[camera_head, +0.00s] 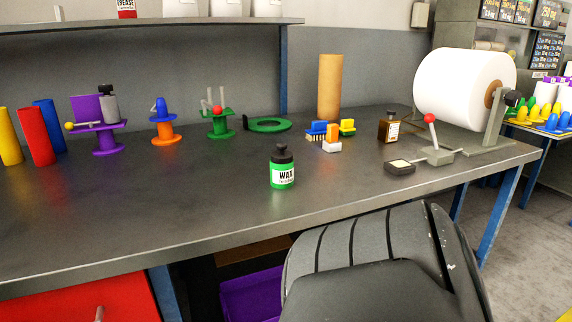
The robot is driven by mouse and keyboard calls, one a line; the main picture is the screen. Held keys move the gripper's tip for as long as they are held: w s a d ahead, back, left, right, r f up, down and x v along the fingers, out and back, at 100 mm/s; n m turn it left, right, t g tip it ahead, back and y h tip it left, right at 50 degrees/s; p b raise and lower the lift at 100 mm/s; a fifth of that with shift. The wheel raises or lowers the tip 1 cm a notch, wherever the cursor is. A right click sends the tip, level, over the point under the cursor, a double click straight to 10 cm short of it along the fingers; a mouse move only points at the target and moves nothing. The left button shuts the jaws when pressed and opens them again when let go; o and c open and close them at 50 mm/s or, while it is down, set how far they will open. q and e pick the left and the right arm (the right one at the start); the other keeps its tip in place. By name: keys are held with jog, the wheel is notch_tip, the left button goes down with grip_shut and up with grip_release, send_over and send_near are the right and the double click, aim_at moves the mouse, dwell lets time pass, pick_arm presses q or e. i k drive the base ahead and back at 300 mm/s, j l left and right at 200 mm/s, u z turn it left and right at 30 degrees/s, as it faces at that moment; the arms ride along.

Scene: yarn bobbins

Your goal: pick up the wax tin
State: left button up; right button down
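The wax tin (283,181) is a small green container with a black cap and a white label reading WAX. It stands upright on the dark grey workbench (200,215), near the middle and towards the front edge. Nothing touches it or covers it. Neither of my grippers shows in the head view.
Coloured stands and tubes (36,137) are at left. A brown bottle (389,128), black pad (400,167) and white roll (458,85) are at right. The front-left bench is clear.

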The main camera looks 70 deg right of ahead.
aim_at(281, 176)
jog(key=z, duration=2.2)
jog(key=l, duration=1.8)
